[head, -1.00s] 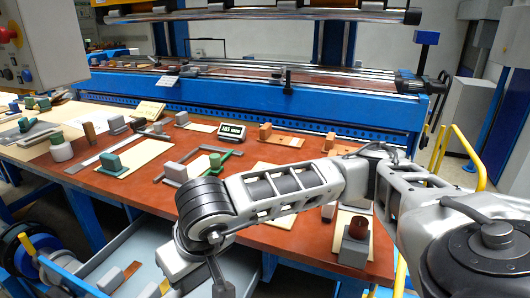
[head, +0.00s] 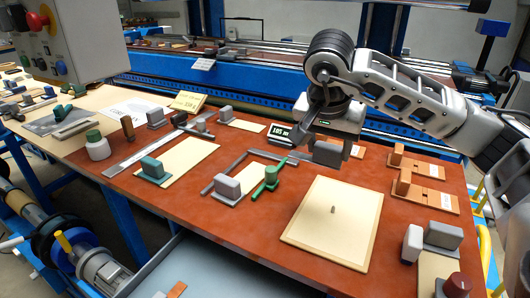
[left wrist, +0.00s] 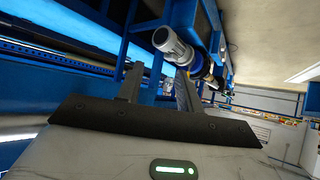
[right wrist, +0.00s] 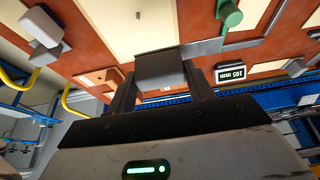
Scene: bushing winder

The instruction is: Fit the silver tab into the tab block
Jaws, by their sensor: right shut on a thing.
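My right gripper (head: 326,152) is above the back right of the red-brown table. It is shut on a grey block (right wrist: 160,70), which sits between its fingers in the right wrist view. The held grey block also shows below the gripper in the head view (head: 328,154); I take it to be the silver tab. A cream board (head: 310,235) with a small upright peg (head: 333,210) lies in front of the gripper. I cannot tell which thing is the tab block. My left gripper (left wrist: 159,70) shows only in the left wrist view, with fingers apart and nothing between them.
Orange blocks on boards (head: 425,197) stand to the right. A white-and-grey piece (head: 412,243) stands at the front right. The blue machine runs behind.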

